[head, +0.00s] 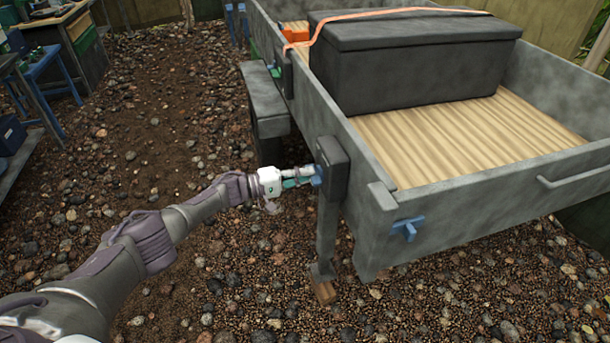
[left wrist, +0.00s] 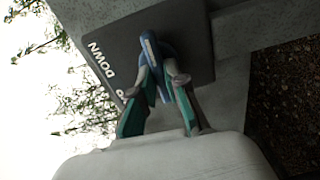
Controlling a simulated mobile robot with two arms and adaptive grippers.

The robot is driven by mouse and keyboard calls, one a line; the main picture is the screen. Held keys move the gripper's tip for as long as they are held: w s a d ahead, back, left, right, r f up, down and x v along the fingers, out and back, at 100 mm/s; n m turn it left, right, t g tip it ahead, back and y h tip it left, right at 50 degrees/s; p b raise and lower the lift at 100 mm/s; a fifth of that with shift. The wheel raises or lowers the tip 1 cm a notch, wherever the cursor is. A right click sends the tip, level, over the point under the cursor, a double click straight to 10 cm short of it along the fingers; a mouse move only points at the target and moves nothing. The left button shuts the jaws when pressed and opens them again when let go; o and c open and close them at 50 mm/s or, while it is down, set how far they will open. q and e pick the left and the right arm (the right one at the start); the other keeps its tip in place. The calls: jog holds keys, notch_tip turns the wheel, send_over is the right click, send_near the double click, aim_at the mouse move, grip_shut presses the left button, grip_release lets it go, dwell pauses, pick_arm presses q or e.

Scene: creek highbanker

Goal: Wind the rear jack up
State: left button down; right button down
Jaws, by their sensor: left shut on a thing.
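The rear jack (head: 328,215) is a grey post at the near left corner of the trailer, with a dark box-shaped head (head: 333,165). A blue handle (head: 318,175) sticks out of the left face of the head. My left gripper (head: 304,176) is shut on this blue handle (left wrist: 153,55). In the left wrist view the green-padded fingers (left wrist: 162,98) close around it, in front of a dark plate (left wrist: 110,45) lettered "DOWN"; other lettering is partly hidden. My right gripper is out of view.
The grey trailer (head: 375,215) holds a large dark box (head: 410,65) with an orange strap. A blue T-shaped latch (head: 408,228) sticks out of its rear panel. A wheel guard (head: 264,100) stands beyond the jack. Open gravel lies left; workbenches (head: 75,30) are farther back.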

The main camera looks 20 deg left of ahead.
pick_arm(q)
jog(key=shift+f+n, duration=0.1)
jog(key=shift+n, duration=0.2)
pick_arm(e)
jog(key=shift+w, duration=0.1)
pick_arm(q)
jog(key=c, duration=1.2)
grip_release()
jog(key=v, duration=1.2)
